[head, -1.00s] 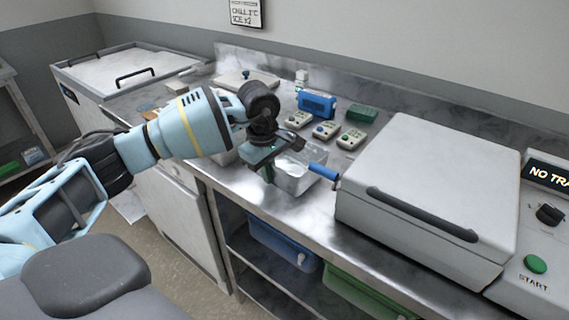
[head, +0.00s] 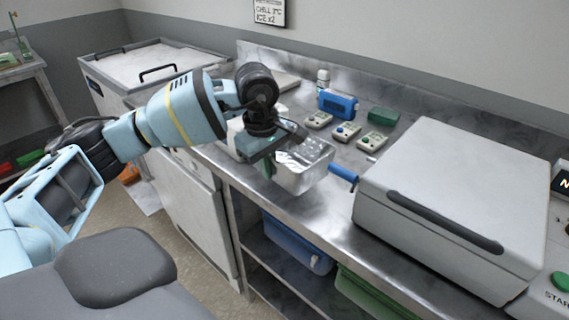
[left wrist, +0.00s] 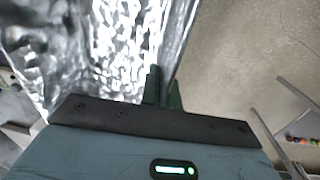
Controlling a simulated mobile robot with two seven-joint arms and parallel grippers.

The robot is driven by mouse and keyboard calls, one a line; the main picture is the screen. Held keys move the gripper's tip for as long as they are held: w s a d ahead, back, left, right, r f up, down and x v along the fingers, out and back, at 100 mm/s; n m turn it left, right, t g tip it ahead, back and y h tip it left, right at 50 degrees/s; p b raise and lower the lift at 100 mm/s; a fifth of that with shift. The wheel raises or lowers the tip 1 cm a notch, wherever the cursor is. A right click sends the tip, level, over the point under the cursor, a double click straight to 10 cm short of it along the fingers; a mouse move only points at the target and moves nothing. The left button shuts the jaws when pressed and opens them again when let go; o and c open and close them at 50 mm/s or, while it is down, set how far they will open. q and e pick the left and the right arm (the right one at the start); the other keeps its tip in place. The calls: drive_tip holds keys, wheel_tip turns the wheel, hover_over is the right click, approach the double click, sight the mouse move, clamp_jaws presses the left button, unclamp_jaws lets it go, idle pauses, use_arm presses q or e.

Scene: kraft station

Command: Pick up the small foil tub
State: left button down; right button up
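The small foil tub (head: 303,172) is a shiny, crinkled silver box with an open top, at the front of the steel bench in the head view. My left gripper (head: 268,168) is at its left side, with its green fingers close together on the tub's wall. The tub appears held up off the bench near the front edge. In the left wrist view the crinkled foil (left wrist: 85,45) fills the upper left, and the green fingertips (left wrist: 163,88) pinch at its edge, with floor beyond. My right gripper is not in view.
A blue-handled tool (head: 343,173) lies right of the tub. A large grey lidded box (head: 440,190) stands further right. Small devices with buttons (head: 346,131) and a blue case (head: 338,103) sit behind. A pale container (head: 237,128) is partly hidden behind my gripper.

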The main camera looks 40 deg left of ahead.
use_arm(q)
drive_tip(key=s+a+r+b, duration=0.1)
drive_tip(key=s+a, duration=0.1)
drive_tip(key=s, duration=0.8)
drive_tip(key=shift+s, duration=0.3)
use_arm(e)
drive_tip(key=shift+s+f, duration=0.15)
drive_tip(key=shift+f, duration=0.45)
use_arm(q)
drive_tip(key=shift+s, duration=0.1)
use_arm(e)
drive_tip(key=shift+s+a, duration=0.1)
